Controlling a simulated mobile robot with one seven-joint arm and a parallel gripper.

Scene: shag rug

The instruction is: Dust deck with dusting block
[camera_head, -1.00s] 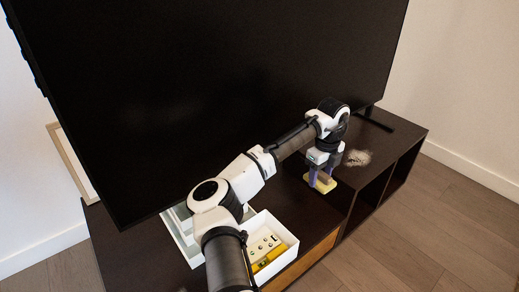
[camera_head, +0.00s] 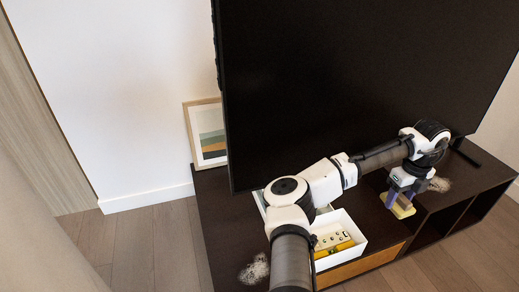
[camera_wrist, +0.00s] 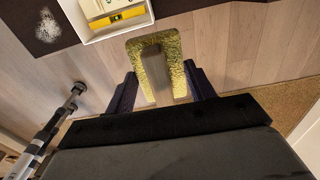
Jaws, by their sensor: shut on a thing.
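The deck (camera_head: 214,222) is the dark top of a low cabinet under a big screen. A pale dust patch (camera_head: 440,184) lies at its right, beside my gripper. Another dust patch (camera_head: 254,268) lies near its left front; a dust patch (camera_wrist: 47,25) also shows at the top left of the wrist view. My gripper (camera_wrist: 160,88) is shut on the dusting block (camera_wrist: 154,46), which has a fuzzy yellow pad and a greyish grip between the fingers. In the wrist view the floor shows behind the block. In the head view the block (camera_head: 404,211) is near the deck's front edge.
The black screen (camera_head: 340,90) rises behind. A framed picture (camera_head: 206,133) leans at the left. Open shelves (camera_head: 450,215) are below right.

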